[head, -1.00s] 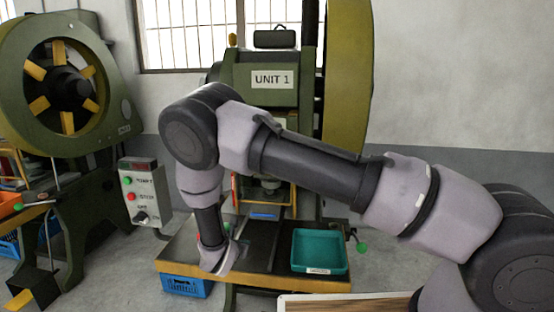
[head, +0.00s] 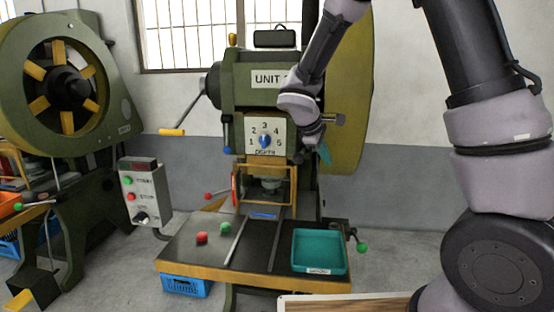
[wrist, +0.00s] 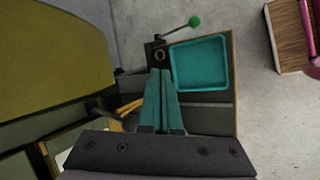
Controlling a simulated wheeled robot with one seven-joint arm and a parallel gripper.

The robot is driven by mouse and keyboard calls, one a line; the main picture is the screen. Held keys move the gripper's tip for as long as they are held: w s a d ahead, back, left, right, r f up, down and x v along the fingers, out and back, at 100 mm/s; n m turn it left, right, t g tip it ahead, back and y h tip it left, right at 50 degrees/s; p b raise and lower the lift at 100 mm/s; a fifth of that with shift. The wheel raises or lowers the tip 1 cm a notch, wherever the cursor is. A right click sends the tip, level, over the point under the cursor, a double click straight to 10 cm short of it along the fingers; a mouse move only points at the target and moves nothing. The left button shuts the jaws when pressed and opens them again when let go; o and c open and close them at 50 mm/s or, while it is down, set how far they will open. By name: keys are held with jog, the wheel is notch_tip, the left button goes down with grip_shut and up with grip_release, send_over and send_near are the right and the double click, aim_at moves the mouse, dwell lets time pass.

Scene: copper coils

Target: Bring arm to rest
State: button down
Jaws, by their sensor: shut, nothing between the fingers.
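My arm rises at the right of the head view and bends down toward the press. The teal tray (head: 320,252) lies on the right of the press table, below the gripper, and also shows in the wrist view (wrist: 200,64).
A control box (head: 145,192) and a second press stand at left. A green-knobbed lever (head: 361,246) sticks out at right. A wooden-topped surface (head: 345,303) is in front.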

jog(key=s+d+r+m+y, duration=0.4)
jog(key=s+d+r+m, duration=0.6)
jog(key=r, duration=0.3)
jog(key=s+r+m+t+y, duration=0.2)
jog(key=s+r+m, duration=0.4)
jog(key=s, duration=0.6)
jog(key=shift+s+r+m+t+y, duration=0.2)
jog(key=shift+s+m+t+y, duration=0.15)
jog(key=shift+y, duration=0.25)
